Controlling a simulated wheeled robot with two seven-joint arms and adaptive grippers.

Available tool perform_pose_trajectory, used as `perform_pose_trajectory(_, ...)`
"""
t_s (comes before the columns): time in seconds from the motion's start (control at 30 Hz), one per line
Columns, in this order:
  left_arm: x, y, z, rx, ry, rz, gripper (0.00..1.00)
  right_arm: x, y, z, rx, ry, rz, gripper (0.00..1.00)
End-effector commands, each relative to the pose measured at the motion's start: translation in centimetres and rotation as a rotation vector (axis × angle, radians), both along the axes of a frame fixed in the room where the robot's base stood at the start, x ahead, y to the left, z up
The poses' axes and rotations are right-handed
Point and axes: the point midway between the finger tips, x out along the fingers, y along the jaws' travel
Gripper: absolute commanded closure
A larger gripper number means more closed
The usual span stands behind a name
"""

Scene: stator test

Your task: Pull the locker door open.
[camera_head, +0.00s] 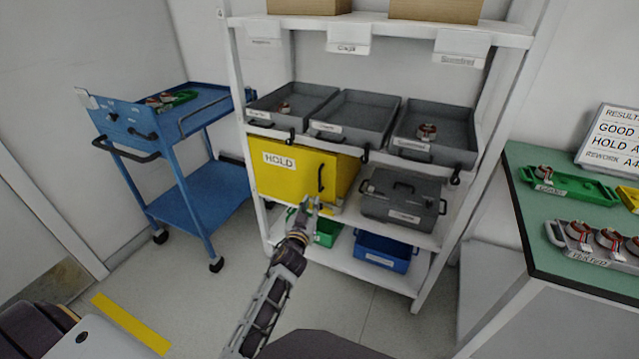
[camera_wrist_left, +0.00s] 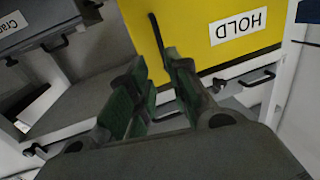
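The yellow locker (camera_head: 290,182) with a "HOLD" label is on the middle shelf of the rack. Its door appears shut, and it also shows upside down in the left wrist view (camera_wrist_left: 215,58). A black upright handle (camera_head: 321,178) is near the door's right edge. My left gripper (camera_head: 308,204) is just below and in front of the handle. In the left wrist view the green-padded fingers (camera_wrist_left: 158,88) are apart, with the handle (camera_wrist_left: 157,36) beyond the gap between their tips. Contact cannot be told. My right gripper is not in view.
A grey lidded case (camera_head: 400,207) stands right of the locker. Grey bins (camera_head: 355,118) fill the shelf above; green (camera_head: 328,232) and blue (camera_head: 383,252) bins are below. A blue cart (camera_head: 200,195) stands left, a green-topped table (camera_head: 540,235) right.

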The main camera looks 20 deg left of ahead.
Motion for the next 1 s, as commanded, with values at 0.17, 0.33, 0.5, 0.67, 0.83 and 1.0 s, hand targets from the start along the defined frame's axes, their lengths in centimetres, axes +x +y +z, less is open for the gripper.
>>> perform_pose_trajectory(0.17,0.1,0.2,1.2,-0.002,-0.026,0.005,0.81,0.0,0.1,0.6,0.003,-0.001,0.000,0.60)
perform_pose_trajectory(0.33,0.1,0.2,1.2,-0.001,-0.025,0.005,0.81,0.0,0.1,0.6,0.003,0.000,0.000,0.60)
perform_pose_trajectory(0.5,0.1,0.2,1.2,-0.001,-0.025,0.005,0.81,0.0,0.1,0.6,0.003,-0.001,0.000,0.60)
perform_pose_trajectory(0.67,0.5,0.2,1.2,0.000,-0.024,0.005,0.81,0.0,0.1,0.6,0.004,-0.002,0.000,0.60)
perform_pose_trajectory(0.83,1.3,0.4,1.1,0.000,-0.024,0.004,0.81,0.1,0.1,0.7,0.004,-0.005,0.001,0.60)
perform_pose_trajectory(1.0,2.6,0.6,1.2,-0.001,-0.025,0.004,0.81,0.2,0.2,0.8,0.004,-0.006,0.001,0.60)
